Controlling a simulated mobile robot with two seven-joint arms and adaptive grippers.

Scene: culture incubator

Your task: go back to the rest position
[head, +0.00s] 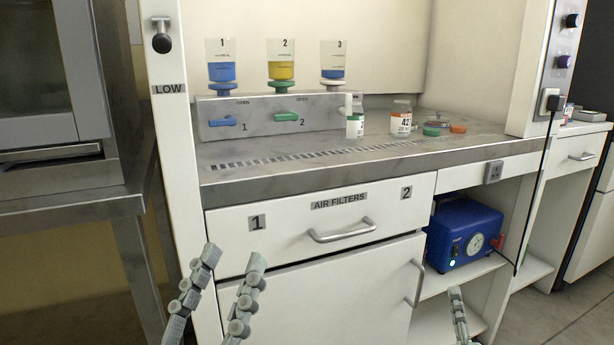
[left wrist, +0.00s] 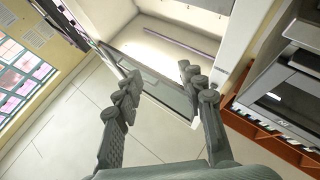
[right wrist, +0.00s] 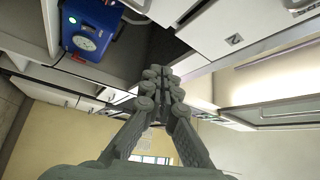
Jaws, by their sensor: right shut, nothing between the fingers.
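My left gripper (head: 230,270) is in the lower left of the head view, in front of the cabinet below the bench. Its two fingers stand well apart with nothing between them, as the left wrist view (left wrist: 165,95) also shows. My right gripper (head: 456,300) is at the lower right of the head view, in front of the open shelf space. In the right wrist view its fingers (right wrist: 158,80) are together, with nothing held. Both grippers are apart from the furniture as far as I can tell.
A steel bench (head: 290,175) carries three numbered bottles on a dispenser (head: 280,128), and jars (head: 401,118) with loose lids. Below are the air filters drawer (head: 270,225) and a blue pump (head: 462,232) on a shelf. A steel oven-like unit (head: 50,80) stands left.

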